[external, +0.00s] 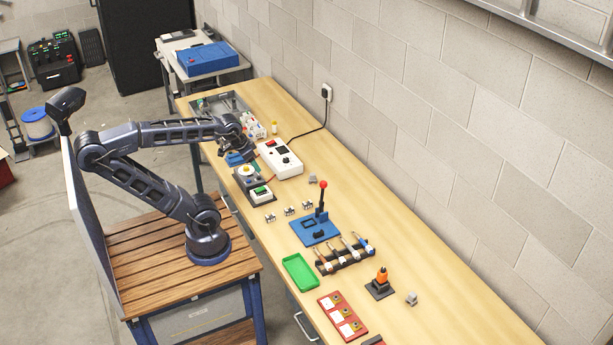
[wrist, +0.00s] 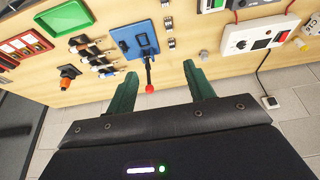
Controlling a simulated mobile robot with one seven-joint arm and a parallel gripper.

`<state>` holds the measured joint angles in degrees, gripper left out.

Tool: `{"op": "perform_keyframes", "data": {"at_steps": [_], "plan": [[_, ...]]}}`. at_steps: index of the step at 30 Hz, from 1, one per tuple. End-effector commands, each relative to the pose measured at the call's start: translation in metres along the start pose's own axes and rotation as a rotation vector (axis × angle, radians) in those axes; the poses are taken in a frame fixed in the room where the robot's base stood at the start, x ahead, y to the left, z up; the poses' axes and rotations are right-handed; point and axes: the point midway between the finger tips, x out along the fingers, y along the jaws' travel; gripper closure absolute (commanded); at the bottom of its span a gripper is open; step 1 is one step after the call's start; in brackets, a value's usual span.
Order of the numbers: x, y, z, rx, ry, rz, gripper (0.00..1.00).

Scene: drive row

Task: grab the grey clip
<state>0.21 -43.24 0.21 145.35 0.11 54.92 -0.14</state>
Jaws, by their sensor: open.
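A small grey piece (external: 312,179), which may be the grey clip, lies on the bench near the wall, behind the row of small clips. It also shows in the wrist view (wrist: 204,54), just beyond the right fingertip. A second small grey piece (external: 412,298) lies right of the orange part's stand; I cannot tell which is the clip. My gripper (external: 246,150) is over the bench's far part, left of the white box. In the wrist view its green fingers (wrist: 160,70) are spread apart with nothing held between them.
A white box (external: 280,160) with a cable is beside my gripper. A green tray (external: 300,272), a rack of tools (external: 345,256) and an orange part (external: 381,280) are nearer. The bench along the wall is mostly clear.

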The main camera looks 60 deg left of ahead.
Motion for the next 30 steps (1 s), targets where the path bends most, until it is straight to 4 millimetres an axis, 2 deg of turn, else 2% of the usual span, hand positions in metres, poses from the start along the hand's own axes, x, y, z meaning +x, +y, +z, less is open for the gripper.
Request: {"op": "perform_keyframes", "data": {"at_steps": [7,11,20,30], "plan": [[0.0,0.0,-0.001,0.003,0.0,0.0,0.47],[0.0,0.005,-0.015,0.034,-0.004,-0.001,0.47],[0.012,0.045,-0.089,0.222,-0.022,0.007,0.47],[0.044,0.115,-0.17,0.454,-0.036,0.043,0.47]]}}
